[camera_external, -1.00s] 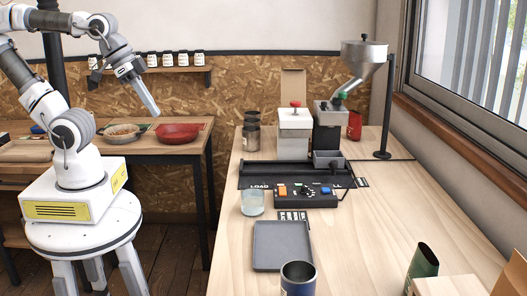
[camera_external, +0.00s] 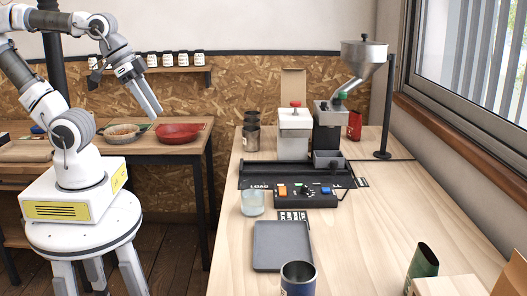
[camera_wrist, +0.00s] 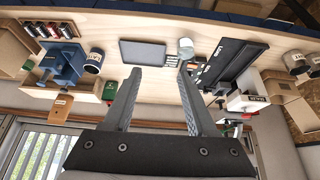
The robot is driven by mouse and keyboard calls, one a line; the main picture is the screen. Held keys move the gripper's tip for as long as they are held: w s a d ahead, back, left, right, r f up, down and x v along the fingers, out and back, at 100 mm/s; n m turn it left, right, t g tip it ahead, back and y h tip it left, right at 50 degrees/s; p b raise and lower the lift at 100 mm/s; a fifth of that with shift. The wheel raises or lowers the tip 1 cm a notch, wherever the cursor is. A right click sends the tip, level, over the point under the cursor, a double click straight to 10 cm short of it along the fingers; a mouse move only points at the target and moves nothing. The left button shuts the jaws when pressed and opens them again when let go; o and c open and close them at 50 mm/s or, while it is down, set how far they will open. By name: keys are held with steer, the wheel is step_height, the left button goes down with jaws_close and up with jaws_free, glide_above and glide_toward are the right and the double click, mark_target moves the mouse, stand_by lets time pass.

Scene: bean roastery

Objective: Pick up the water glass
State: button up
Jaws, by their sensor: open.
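The water glass (camera_external: 252,202) is a clear, short tumbler. It stands upright on the wooden table, left of the black control panel and behind the grey tray. It also shows in the wrist view (camera_wrist: 186,47), beyond my fingertips and beside the black panel. My gripper (camera_external: 153,112) hangs in the air left of the table, well apart from the glass. Its two long fingers are spread and empty, as the wrist view also shows (camera_wrist: 160,75).
A red bowl (camera_external: 179,132) sits on the side bench.

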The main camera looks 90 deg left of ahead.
steer(key=o, duration=0.6)
steer(key=n+t+y+b, duration=0.3)
steer(key=t+b, duration=0.4)
steer(key=b, duration=2.4)
glide_toward(241, 187)
steer(key=shift+y, duration=0.3)
steer(key=p+x, duration=0.6)
steer(key=x, duration=0.3)
steer(key=shift+w, duration=0.15)
steer(key=shift+p+x, duration=0.95)
steer(key=shift+w+a+f+p, duration=0.15)
steer(key=shift+w+p, duration=0.3)
steer(key=shift+p, duration=0.3)
steer(key=shift+w+a+f+p, duration=0.1)
steer(key=shift+w+f+p, duration=0.25)
steer(key=shift+w+p, duration=0.5)
steer(key=shift+b+x, duration=0.35)
steer(key=shift+x, duration=1)
